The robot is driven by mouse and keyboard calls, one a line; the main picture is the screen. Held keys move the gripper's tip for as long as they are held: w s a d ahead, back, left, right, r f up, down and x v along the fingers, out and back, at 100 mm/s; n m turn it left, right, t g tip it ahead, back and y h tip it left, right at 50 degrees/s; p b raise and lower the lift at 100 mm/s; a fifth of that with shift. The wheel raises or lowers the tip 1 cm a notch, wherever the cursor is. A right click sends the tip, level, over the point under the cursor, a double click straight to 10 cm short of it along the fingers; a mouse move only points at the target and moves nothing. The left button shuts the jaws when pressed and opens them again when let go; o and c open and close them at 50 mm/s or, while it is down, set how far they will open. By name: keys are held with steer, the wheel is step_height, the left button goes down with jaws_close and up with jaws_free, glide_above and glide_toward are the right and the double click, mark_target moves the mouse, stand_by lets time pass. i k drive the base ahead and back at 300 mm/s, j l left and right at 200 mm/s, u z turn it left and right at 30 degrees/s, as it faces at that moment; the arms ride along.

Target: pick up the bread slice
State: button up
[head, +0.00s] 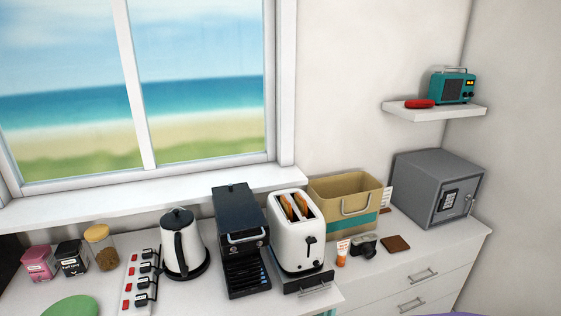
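Two bread slices stand upright in the slots of the white toaster (300,249). Their browned tops stick out above the slots, the left slice (288,209) beside the right slice (301,206). Their lower parts are hidden inside the toaster. The toaster stands on the counter right of the middle, with its lever on the front face. My gripper is not in view.
A black coffee machine (240,235) stands close left of the toaster, and a tan bin (333,192) close behind it on the right. A small orange bottle (341,261), a camera (364,246) and a flat brown square (396,243) lie right. A kettle (182,245) and grey safe (436,187) flank these.

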mark_target(286, 206)
steer(key=i+j+z, duration=0.2)
steer(key=j, duration=0.35)
steer(key=j+z, duration=0.2)
steer(key=j, duration=0.35)
steer(key=i+j+z, duration=0.2)
steer(key=j, duration=0.4)
steer(key=k, duration=0.1)
